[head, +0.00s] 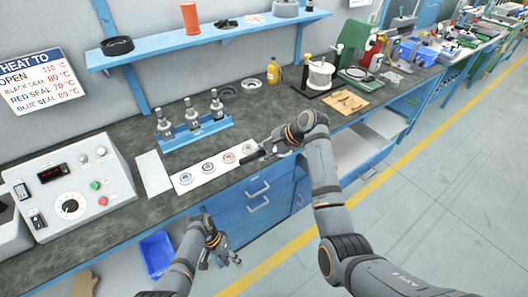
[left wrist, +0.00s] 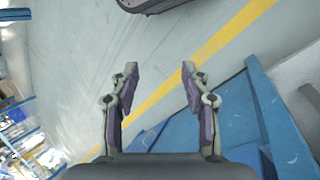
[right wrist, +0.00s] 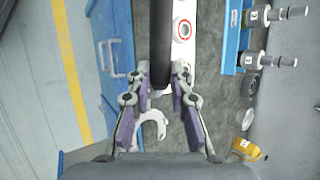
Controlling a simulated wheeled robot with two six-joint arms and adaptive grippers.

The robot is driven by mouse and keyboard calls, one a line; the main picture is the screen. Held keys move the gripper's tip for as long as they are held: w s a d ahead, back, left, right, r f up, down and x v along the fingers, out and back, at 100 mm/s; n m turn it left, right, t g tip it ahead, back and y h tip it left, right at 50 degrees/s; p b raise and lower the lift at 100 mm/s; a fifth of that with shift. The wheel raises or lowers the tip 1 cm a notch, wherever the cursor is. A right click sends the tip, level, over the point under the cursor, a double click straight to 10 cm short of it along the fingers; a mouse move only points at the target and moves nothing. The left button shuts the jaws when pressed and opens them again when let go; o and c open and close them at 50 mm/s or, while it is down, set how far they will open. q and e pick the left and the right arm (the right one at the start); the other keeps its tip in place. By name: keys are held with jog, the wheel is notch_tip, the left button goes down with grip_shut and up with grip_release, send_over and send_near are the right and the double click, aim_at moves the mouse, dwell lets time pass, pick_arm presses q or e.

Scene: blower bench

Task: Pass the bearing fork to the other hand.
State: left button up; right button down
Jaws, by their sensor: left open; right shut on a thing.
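The bearing fork (right wrist: 161,45) has a long black handle and a pale grey, C-shaped head (right wrist: 150,128). My right gripper (right wrist: 161,77) is shut on it, with the handle between its fingers. In the head view the black handle (head: 253,157) points left from my right gripper (head: 271,149), above the front edge of the bench. My left gripper (head: 228,259) is open and empty, low in front of the bench and well apart from the fork. In the left wrist view its fingers (left wrist: 158,78) are spread, with only floor and blue bench front between them.
A white strip (head: 183,187) with several coloured rings lies on the bench (head: 125,166). A blue stand (head: 190,139) with upright tools is behind it, and a control box (head: 72,187) is at left. A blue bin (head: 157,252) is below. The floor at right is clear.

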pick_arm(q)
jog(key=s+a+f+n+t+y, duration=0.1)
jog(key=s+a+f, duration=0.4)
jog(key=s, duration=0.4)
jog(key=s+a+f+n+t+y, duration=0.1)
jog(key=s+a+f+t+y, duration=0.1)
jog(key=s+a+f, duration=0.4)
jog(key=s+a+f+n+t+y, duration=0.1)
jog(key=s+a+f, duration=0.5)
jog(key=s, duration=0.7)
jog(key=shift+a+y, duration=0.15)
jog(key=shift+y, duration=0.45)
